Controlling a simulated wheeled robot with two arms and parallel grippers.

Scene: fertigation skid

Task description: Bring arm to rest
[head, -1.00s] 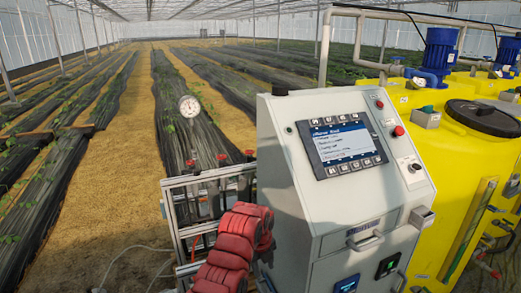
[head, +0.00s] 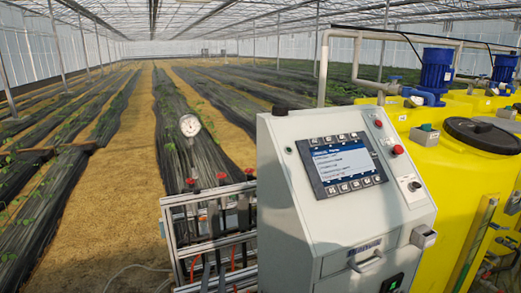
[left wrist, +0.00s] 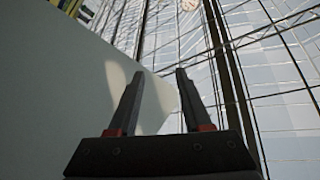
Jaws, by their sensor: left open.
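My left gripper (left wrist: 159,72) shows in the left wrist view, with two dark fingers standing apart and nothing between them. A smooth pale surface lies behind and to the left of the fingers; I cannot tell their distance from it. In the head view the red arm is out of the picture, and I cannot make out the left gripper for certain. My right gripper is in neither view. The grey control cabinet (head: 330,225) stands in the middle of the head view, with a lit screen (head: 342,162) on its sloped face.
A metal frame (head: 165,225) with red-topped fittings stands left of the cabinet, with a round gauge (head: 190,125) above it. A yellow tank (head: 460,180) with a black lid (head: 484,135) and blue pumps (head: 436,70) stands right. Crop rows and straw paths stretch behind.

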